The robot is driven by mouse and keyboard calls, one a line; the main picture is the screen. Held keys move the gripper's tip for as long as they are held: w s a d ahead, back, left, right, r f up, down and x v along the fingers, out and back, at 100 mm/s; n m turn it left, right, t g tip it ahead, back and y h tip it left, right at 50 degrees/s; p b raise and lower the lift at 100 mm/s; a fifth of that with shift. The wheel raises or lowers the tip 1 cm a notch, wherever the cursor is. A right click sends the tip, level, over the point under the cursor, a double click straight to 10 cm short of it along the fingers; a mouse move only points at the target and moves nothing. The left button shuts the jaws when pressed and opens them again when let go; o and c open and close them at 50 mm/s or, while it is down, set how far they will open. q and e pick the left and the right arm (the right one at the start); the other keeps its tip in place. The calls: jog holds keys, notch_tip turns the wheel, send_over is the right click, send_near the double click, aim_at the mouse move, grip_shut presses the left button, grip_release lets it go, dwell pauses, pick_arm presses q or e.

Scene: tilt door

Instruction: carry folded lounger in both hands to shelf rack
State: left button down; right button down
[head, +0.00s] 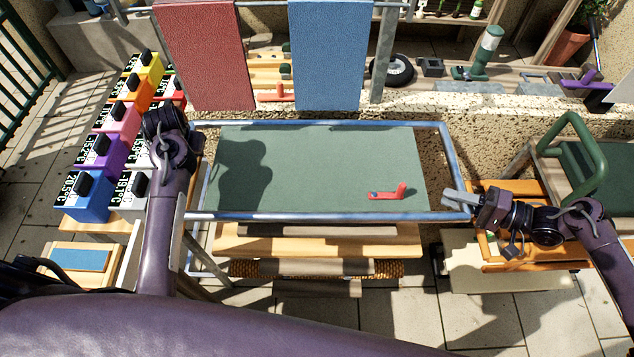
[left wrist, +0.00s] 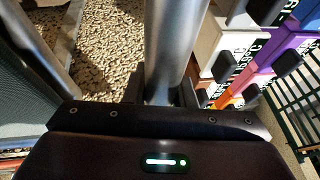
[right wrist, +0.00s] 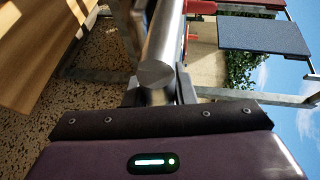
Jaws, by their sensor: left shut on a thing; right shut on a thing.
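The folded lounger (head: 320,150) lies flat in front of me, a grey metal tube frame around green fabric. My right gripper (head: 459,202) is shut on its frame near the near right corner. The right wrist view shows the jaws (right wrist: 158,92) around the tube (right wrist: 165,45). My left gripper (head: 178,135) is at the left side of the frame, its fingertips partly hidden by the wrist. In the left wrist view the jaws (left wrist: 162,95) are shut on a tube (left wrist: 172,45). A small red object (head: 388,193) lies on the fabric.
A metal-post rack (head: 382,60) with red (head: 205,50) and blue (head: 328,50) panels stands behind. Coloured boxes (head: 85,200) with temperature labels line the left. Stacked boards (head: 320,243) are below the lounger. An orange slatted piece (head: 520,262) and green-framed chair (head: 575,150) are right.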

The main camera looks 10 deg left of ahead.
pick_arm(q)
jog(key=shift+f+b, duration=0.45)
pick_arm(e)
jog(key=shift+d+f, duration=0.1)
jog(key=shift+f, duration=0.4)
pick_arm(q)
jog(key=c, duration=1.2)
grip_release()
jog(key=shift+s+r, duration=0.1)
jog(key=shift+s, duration=0.05)
pick_arm(e)
jog(key=c, duration=1.2)
grip_release()
jog(key=shift+s+r, duration=0.1)
jog(key=shift+s, duration=0.05)
pick_arm(q)
jog(key=shift+r, duration=0.1)
jog(key=v, duration=0.7)
jog(key=shift+r, duration=0.1)
pick_arm(e)
jog(key=shift+d, duration=0.15)
jog(key=v, duration=1.1)
jog(key=shift+d, duration=0.3)
pick_arm(q)
jog(key=shift+d, duration=0.1)
pick_arm(e)
jog(key=shift+s+r, duration=0.1)
